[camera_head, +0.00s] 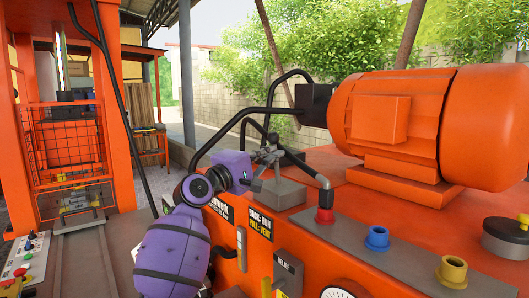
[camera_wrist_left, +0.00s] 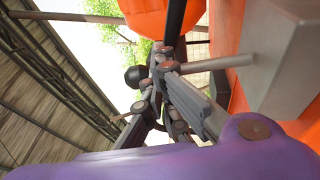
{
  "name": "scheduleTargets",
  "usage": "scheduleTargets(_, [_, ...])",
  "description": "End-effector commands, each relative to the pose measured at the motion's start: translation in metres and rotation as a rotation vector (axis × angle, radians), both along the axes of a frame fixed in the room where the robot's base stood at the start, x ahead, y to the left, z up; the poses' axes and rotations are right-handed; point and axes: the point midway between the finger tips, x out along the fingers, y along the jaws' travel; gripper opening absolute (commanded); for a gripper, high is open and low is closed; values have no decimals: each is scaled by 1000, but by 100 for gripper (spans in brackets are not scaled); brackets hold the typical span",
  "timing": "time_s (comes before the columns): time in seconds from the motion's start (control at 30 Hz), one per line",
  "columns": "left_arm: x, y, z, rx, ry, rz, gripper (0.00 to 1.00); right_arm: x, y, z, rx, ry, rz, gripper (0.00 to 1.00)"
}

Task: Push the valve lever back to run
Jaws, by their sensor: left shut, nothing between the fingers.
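The grey valve block (camera_head: 283,193) sits on the orange machine top, beside a black label (camera_head: 260,226) that appears to read run and vent. In the left wrist view the block (camera_wrist_left: 287,62) fills the right side, and a pale grey rod (camera_wrist_left: 230,62) sticks out of it toward my fingers. A black ball knob (camera_wrist_left: 134,76) shows just left of the fingers; its join to the rod is hidden behind them. My left gripper (camera_head: 267,156) is shut and empty, close to the block and knob. It also shows in the left wrist view (camera_wrist_left: 160,68). I cannot tell whether it touches the lever.
A large orange motor (camera_head: 395,120) stands behind right. Black hoses (camera_head: 240,117) arch beside my gripper. Red (camera_head: 325,215), blue (camera_head: 377,238) and yellow (camera_head: 452,270) fittings line the grey strip at right. A control panel (camera_head: 25,262) is at lower left.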

Motion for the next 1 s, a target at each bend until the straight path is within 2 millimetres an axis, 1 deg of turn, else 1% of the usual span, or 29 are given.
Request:
scheduleTargets(0.03, [3,-6,10,-1,-5,-3,0,1,-1,6,0,-5,-1,40])
scheduleTargets(0.23, [15,-21,11,-2,-4,-4,0,-7,-2,5,-2,9,-4,40])
scheduleTargets(0.5, [27,-36,10,-2,-1,-2,0,-2,0,5,1,3,-1,40])
scheduleTargets(0.7, [32,-42,10,-2,-3,-2,0,0,0,6,1,-2,0,40])
scheduleTargets(1.0, [34,-46,9,-2,-3,-2,0,4,1,9,3,-11,-1,40])
